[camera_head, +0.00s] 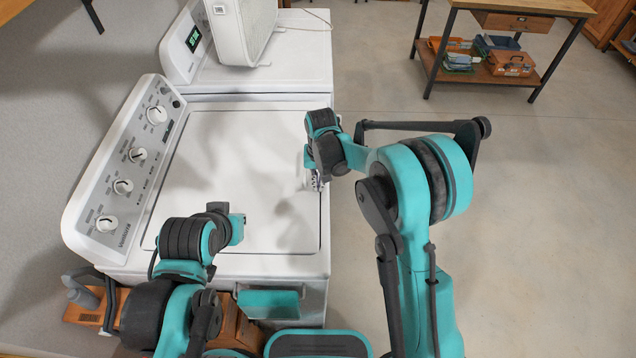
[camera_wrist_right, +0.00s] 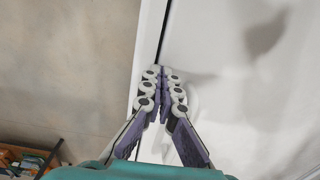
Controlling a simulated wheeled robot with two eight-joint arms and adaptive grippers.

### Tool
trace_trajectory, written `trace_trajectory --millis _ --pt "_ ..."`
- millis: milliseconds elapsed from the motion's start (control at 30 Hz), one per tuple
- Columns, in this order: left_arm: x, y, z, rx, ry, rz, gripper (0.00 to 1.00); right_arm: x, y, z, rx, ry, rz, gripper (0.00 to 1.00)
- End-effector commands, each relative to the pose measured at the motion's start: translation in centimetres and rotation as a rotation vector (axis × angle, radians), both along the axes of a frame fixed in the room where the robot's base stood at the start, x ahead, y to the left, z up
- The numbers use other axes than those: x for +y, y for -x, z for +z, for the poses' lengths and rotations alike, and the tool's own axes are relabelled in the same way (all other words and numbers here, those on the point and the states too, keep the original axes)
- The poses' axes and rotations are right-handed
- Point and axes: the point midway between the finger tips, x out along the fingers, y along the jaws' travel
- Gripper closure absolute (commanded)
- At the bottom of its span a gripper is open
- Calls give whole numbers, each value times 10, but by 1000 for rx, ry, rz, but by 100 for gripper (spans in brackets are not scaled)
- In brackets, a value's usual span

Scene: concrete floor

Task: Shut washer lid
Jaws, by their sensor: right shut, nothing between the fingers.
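The white washer (camera_head: 228,262) stands in front of me, its control panel with knobs (camera_head: 130,165) on the left. Its lid (camera_head: 235,165) lies flat over the top, with a recessed outline around it. In the right wrist view the lid (camera_wrist_right: 255,90) fills the right side, and a dark narrow gap runs along its edge. My right gripper (camera_head: 317,182) is at the lid's right edge, fingers shut and empty; its fingertips (camera_wrist_right: 160,72) show over that edge. My left gripper (camera_head: 237,230) is above the lid's near part; its fingers are hidden.
A second white machine (camera_head: 300,75) stands behind the washer, with a white boxy appliance (camera_head: 240,30) on top. A wooden workbench (camera_head: 520,8) with toolboxes on its shelf is at the back right. Concrete floor (camera_head: 540,220) is clear on the right.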

Motion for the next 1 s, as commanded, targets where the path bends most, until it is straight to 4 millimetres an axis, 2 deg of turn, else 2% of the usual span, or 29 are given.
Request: trace_trajectory --millis 33,67,367,467,567,700,1000 --pt "0 0 -7 0 0 0 100 -1 1 -12 1 -5 -1 100" --pt "0 0 -7 0 0 0 100 -1 1 -13 1 -7 -1 100" --pt "0 0 -5 0 0 0 100 -1 3 -13 7 -6 1 100" --pt "0 0 -1 0 0 0 100 -2 2 -6 5 -6 1 100" --pt "0 0 9 0 0 0 100 -4 1 11 1 -7 0 100" --pt "0 0 32 0 0 0 100 -8 -2 47 -6 -9 -2 100" --pt "0 0 39 0 0 0 100 -8 -2 112 -8 -9 -2 100"
